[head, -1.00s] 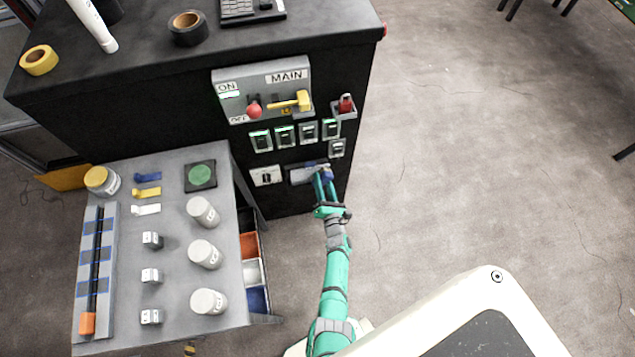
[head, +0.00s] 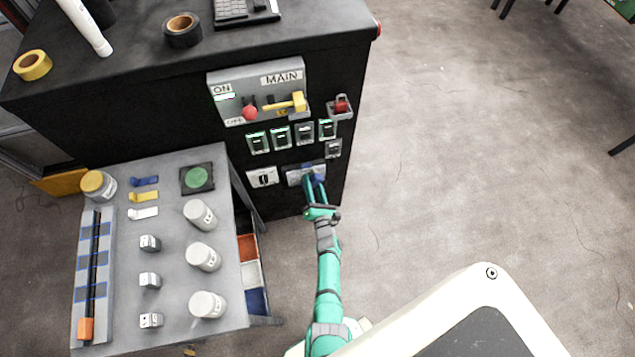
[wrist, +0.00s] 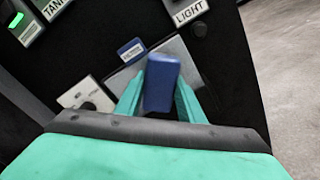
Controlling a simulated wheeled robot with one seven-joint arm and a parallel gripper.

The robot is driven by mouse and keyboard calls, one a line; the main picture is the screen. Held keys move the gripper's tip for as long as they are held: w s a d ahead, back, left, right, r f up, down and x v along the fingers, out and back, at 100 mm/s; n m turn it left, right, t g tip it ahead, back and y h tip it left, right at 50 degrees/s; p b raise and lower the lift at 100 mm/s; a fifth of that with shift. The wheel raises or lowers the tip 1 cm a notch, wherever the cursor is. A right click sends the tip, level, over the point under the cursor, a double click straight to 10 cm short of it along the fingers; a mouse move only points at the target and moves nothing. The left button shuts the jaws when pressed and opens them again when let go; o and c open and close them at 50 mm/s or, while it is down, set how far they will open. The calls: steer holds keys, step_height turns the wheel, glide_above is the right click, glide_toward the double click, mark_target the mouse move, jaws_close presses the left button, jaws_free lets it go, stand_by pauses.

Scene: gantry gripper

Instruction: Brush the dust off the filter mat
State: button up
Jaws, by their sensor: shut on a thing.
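My gripper (head: 314,186) is at the low front of the black cabinet, shut on a blue block-shaped thing, probably the brush (wrist: 161,84). In the wrist view it stands between my two green fingers. The filter mat appears to be the grey panel (wrist: 186,62) behind it, with a small blue label (wrist: 131,50) at its upper edge. In the head view the mat (head: 293,178) is partly hidden by my gripper. The brush overlaps the mat in view; I cannot tell whether they touch. Dust on the mat is too small to make out.
Above the mat are a row of switches (head: 281,138) and the main panel with a yellow lever (head: 292,102). A red switch (head: 341,105) sits at the right. A grey bench (head: 170,230) with white jars stands left. Floor (head: 470,150) to the right is clear.

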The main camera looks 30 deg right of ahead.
mark_target(289, 179)
steer(key=shift+w+a+r, duration=0.15)
steer(key=shift+w+a, duration=0.15)
steer(key=shift+a, duration=0.35)
steer(key=shift+w+a+r, duration=0.1)
steer(key=shift+w+a, duration=0.15)
steer(key=shift+a, duration=0.4)
steer(key=shift+w+a+r, duration=0.15)
steer(key=shift+w+a, duration=0.15)
steer(key=shift+a, duration=0.35)
steer(key=shift+w+a+f, duration=0.1)
steer(key=shift+w+a, duration=0.1)
steer(key=shift+a, duration=0.85)
steer(key=shift+w+a+f, duration=0.1)
steer(key=shift+w+a, duration=0.05)
steer(key=shift+a, duration=0.85)
steer(key=shift+s+f, duration=0.1)
steer(key=shift+s, duration=0.05)
steer(key=shift+s+a, duration=0.15)
steer(key=shift+s, duration=0.35)
steer(key=shift+v, duration=2.5)
steer(key=v, duration=0.3)
